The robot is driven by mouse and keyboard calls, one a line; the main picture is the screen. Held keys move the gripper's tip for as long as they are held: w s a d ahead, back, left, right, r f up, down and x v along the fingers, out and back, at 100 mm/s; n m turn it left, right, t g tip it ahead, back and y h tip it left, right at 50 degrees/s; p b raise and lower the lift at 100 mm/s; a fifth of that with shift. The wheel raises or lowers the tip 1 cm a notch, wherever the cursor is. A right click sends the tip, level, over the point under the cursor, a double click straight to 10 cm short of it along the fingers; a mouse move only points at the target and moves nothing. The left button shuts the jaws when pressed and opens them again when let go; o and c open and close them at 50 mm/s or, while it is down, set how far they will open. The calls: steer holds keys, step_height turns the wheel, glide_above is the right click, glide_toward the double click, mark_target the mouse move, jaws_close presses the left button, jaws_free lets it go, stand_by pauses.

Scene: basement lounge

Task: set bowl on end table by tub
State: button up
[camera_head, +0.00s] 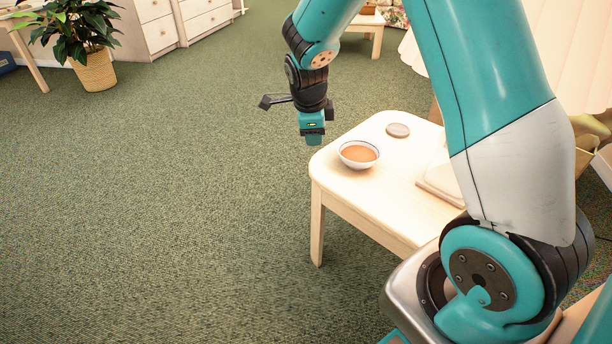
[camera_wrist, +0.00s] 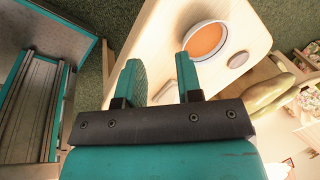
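A white bowl (camera_head: 358,154) with a dark rim and orange-brown inside stands upright on a pale wooden end table (camera_head: 385,195), near its left corner. The bowl also shows in the wrist view (camera_wrist: 205,40), beyond my fingertips. My gripper (camera_head: 313,141) hangs in the air to the left of the bowl, apart from it. In the wrist view my gripper (camera_wrist: 160,72) has its two teal fingers spread with an empty gap between them. I cannot make out a tub in either view.
A small round disc (camera_head: 398,130) and a pale flat block (camera_head: 441,184) share the tabletop. A potted plant (camera_head: 95,70), drawers (camera_head: 160,30) and another low wooden table (camera_head: 365,21) stand farther back. Green carpet (camera_head: 170,200) is open on the left.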

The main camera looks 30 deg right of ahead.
steer(key=s+a+r+n+y, duration=0.3)
steer(key=s+a+r+n, duration=0.35)
steer(key=a+n, duration=0.25)
steer(key=s+a+r+n+y, duration=0.1)
steer(key=s+a+r+n, duration=0.1)
steer(key=s+a+n, duration=0.2)
steer(key=s+a+r+n+g+y, duration=0.1)
steer(key=s+a+r+n, duration=0.2)
steer(key=s+n, duration=0.6)
steer(key=s+a+r+n+g+y, duration=0.1)
steer(key=s+a+r+n, duration=0.2)
steer(key=s+a+n, duration=0.2)
steer(key=s+n, duration=0.2)
steer(key=n, duration=0.2)
steer(key=shift+s+a+r+n+y, duration=0.15)
steer(key=shift+s+a+n+y, duration=0.05)
steer(key=shift+s+n+y, duration=0.2)
